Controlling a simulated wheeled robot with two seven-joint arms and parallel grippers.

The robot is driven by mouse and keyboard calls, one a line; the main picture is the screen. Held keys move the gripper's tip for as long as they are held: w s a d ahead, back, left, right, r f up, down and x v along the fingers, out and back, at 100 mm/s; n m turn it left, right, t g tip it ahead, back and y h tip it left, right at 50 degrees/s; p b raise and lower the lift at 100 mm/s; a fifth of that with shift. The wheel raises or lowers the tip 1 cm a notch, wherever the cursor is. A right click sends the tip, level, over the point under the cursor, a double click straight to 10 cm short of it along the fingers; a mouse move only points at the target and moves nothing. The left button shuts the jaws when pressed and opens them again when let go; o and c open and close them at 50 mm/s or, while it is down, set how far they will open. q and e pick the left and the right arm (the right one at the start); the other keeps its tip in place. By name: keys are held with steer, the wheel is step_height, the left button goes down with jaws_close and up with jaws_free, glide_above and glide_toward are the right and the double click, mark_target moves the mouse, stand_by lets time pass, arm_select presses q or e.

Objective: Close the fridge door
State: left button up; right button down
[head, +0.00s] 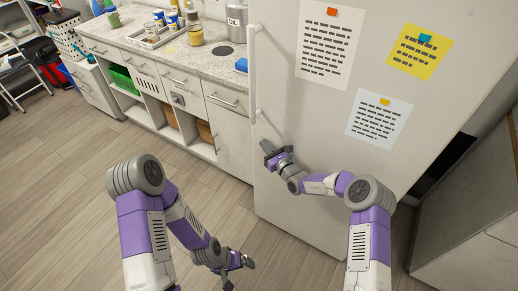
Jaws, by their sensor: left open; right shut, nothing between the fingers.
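The fridge door (300,120) is a tall white panel filling the upper right of the head view, with three notes held on it by magnets. Its long vertical white handle (252,75) runs along the left edge. I cannot tell whether a gap is left between the door and the fridge body. My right gripper (268,153) is shut and empty, in front of the door's left part, below and right of the handle's lower end. Whether it touches the door is unclear. My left gripper (243,272) is open and empty, low over the floor in front of the door.
A counter (190,55) with drawers and open shelves runs left of the fridge, holding jars, cans and a tray (150,38). A grey cabinet (470,255) stands at the lower right, beside a dark gap. The wooden floor (60,190) on the left is clear.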

steer(key=shift+w+d+r, duration=0.15)
steer(key=shift+w+d, duration=0.1)
steer(key=shift+w, duration=0.05)
steer(key=shift+r, duration=0.1)
steer(key=shift+s+a+p, duration=0.1)
steer(key=shift+p, duration=0.2)
steer(key=s+a+p, duration=0.4)
steer(key=s+a, duration=0.2)
steer(key=s, duration=0.6)
steer(key=shift+s+a+f+p, duration=0.25)
steer(key=shift+s+a+p, duration=0.05)
steer(key=shift+p, duration=0.1)
